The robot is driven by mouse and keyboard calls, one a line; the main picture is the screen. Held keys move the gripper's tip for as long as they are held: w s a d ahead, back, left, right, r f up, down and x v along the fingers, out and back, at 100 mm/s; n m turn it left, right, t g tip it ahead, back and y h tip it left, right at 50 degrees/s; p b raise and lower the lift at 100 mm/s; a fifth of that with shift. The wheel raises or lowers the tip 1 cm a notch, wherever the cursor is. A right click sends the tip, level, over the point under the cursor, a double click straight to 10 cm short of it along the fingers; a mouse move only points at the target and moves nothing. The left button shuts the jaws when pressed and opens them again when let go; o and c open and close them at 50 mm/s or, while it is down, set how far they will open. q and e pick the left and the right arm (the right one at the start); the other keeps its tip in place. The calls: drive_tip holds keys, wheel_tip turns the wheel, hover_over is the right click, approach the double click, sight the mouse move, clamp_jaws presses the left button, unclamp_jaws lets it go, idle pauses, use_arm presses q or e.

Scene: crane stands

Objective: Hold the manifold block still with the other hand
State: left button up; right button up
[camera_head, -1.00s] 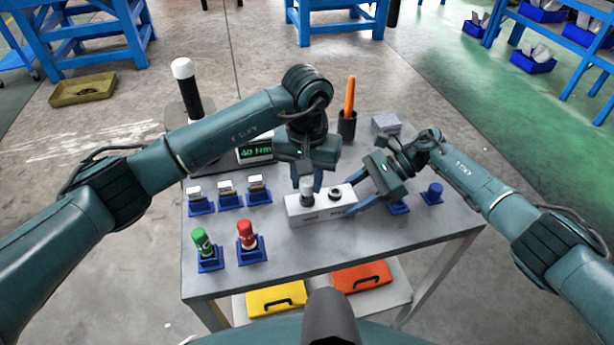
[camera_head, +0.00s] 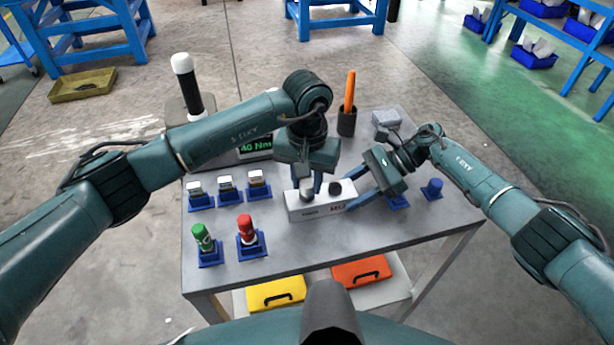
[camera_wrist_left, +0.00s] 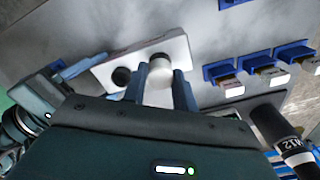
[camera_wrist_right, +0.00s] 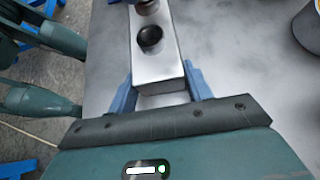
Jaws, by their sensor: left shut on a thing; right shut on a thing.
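The manifold block (camera_head: 322,208) is a pale box lying on the grey table, with a dark round port (camera_head: 335,188) on its top right. My right gripper (camera_head: 354,188) is shut on its right end, one finger along each long side, as the right wrist view also shows (camera_wrist_right: 160,95). My left gripper (camera_head: 307,184) points down over the block's left part and is shut on a pale cylindrical fitting (camera_wrist_left: 160,68). The fitting stands upright at the block's left port. Its lower end is hard to see, so I cannot tell how deep it sits.
Blue holders with pale pieces (camera_head: 227,192) stand at the left. A green-capped part (camera_head: 203,238) and a red-capped part (camera_head: 246,230) stand in front of them. A torque display (camera_head: 254,148) and an orange-handled tool in a dark cup (camera_head: 347,122) are behind. The front right tabletop is clear.

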use_arm(q)
drive_tip(key=m, duration=0.4)
drive_tip(key=shift+m, duration=0.4)
drive_tip(key=o, duration=1.1)
drive_tip(key=shift+c, duration=0.6)
